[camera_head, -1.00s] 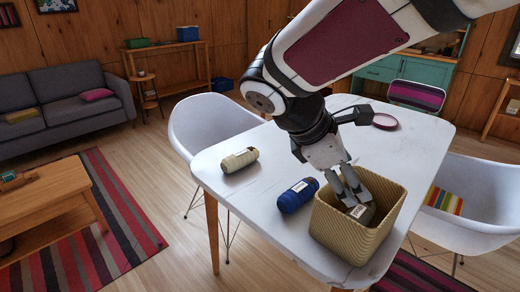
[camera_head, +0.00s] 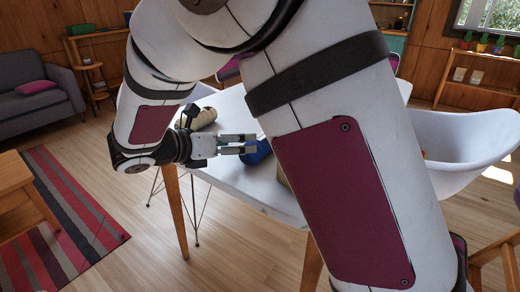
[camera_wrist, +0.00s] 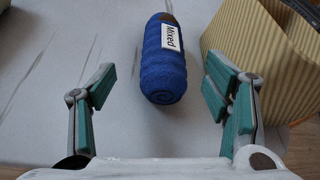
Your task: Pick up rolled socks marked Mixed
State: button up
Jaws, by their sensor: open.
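The blue rolled socks (camera_wrist: 164,68) lie on the white table, with a white label reading "Mixed" (camera_wrist: 171,37) facing up in the wrist view. My gripper (camera_wrist: 162,100) is open, one finger on each side of the socks and nearer the camera; I see no contact. In the head view my gripper (camera_head: 252,145) is level with the table, its fingertips at the blue socks (camera_head: 258,153), which are partly hidden by the fingers and my arm.
Beige rolled socks (camera_head: 200,118) lie farther back on the white table (camera_head: 235,180). A white chair (camera_head: 470,150) is at right.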

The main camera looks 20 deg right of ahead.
jog(key=b+x, duration=0.1)
jog(key=x, duration=0.3)
jog(key=shift+d+f, duration=0.15)
jog(key=shift+s+b+x, duration=0.2)
jog(key=shift+b+x, duration=1.3)
jog(key=shift+x, duration=1.15)
jog(key=c, duration=1.3)
